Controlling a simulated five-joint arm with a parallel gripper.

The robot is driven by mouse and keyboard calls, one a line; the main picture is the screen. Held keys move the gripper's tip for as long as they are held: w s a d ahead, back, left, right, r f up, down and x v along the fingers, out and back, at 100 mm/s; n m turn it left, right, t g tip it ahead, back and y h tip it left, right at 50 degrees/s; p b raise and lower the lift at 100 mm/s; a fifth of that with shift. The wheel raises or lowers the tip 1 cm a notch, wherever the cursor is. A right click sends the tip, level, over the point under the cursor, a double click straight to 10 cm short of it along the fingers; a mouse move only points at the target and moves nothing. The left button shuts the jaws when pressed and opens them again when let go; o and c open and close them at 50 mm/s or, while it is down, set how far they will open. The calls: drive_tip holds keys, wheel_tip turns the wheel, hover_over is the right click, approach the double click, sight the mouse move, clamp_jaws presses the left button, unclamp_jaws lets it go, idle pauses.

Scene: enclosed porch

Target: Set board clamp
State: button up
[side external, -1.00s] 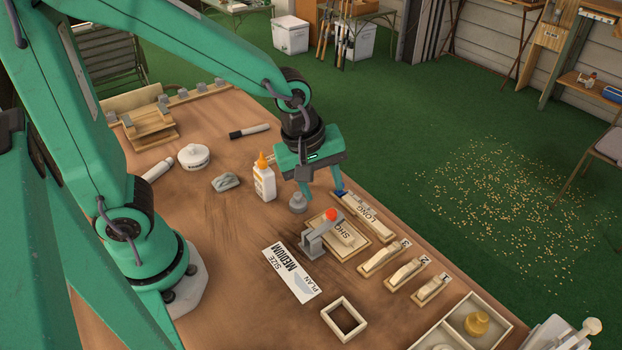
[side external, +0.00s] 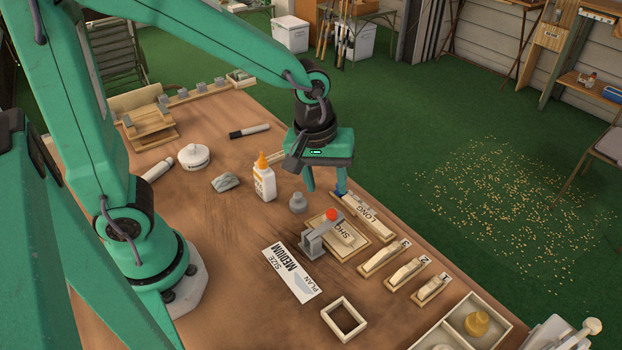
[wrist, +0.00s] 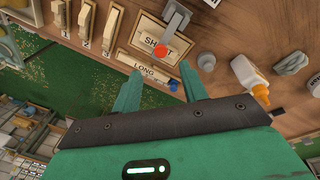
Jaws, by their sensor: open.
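A grey clamp (side external: 314,243) with a red-orange tip stands by the board marked SHORT (side external: 349,241), its arm reaching over that board. In the wrist view the clamp (wrist: 177,20) is at the top, its tip over the lettering. The board marked LONG (side external: 370,217) lies just beyond, with a small blue piece (wrist: 173,85) at its end. My gripper (side external: 326,188) is open and empty, above the far end of the LONG board. In the wrist view its two fingers (wrist: 160,72) are apart on either side of that board's end. Whether they touch anything is unclear.
A glue bottle (side external: 264,180) and a grey knobbed weight (side external: 298,203) stand close to the gripper. A SIZE MEDIUM plan card (side external: 291,273), a wooden frame (side external: 344,319) and numbered blocks (side external: 408,271) lie nearer. A divided tray (side external: 440,333) is at the front right.

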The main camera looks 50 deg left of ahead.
sight(331, 212)
drive_tip(key=m, duration=0.2)
drive_tip(key=w+m+g, duration=0.1)
drive_tip(key=m, duration=0.1)
drive_tip(key=shift+d, duration=0.1)
drive_tip(key=m, duration=0.4)
drive_tip(key=shift+w+g, duration=0.3)
drive_tip(key=shift+g, duration=0.1)
drive_tip(key=shift+f, duration=3.85)
clamp_jaws()
